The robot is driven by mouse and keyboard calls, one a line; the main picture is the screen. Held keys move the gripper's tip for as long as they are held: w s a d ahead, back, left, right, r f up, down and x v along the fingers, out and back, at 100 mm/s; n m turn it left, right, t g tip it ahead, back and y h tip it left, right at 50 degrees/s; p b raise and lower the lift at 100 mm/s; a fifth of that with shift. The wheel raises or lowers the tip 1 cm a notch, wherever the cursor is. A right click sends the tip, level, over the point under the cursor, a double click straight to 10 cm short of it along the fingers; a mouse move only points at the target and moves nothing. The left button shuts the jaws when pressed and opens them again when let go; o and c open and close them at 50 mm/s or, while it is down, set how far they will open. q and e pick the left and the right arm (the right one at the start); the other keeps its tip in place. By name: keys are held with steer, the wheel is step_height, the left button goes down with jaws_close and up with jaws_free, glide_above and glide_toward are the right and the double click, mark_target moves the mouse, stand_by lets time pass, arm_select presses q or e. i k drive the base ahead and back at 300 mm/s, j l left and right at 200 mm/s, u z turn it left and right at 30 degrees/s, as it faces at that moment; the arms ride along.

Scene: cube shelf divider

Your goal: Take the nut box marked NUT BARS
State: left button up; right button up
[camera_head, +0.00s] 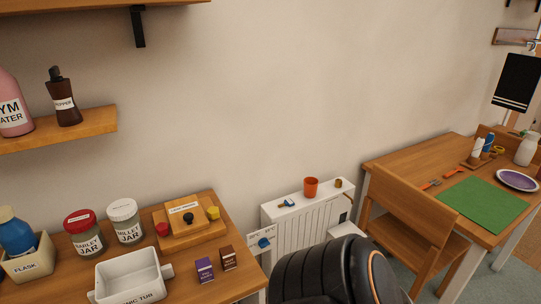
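Two small boxes stand side by side near the right end of the wooden counter at the lower left of the head view. One is a dark brown box (228,258), the other a purple box (204,270) just left of it and nearer. Both carry small pale lettering on the front, too small to read for certain, so I cannot tell surely which says NUT BARS. Both stand upright and seem slightly apart. Neither of my grippers is in view.
A white tub (130,277) stands left of the boxes. A wooden board (188,220) with colored knobs lies behind them, and jars (125,220) stand further left. A large black ribbed shape (335,273) rises right of the counter, before a white radiator (305,222).

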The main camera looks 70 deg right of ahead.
mark_target(228, 256)
steer(key=z, duration=1.95)
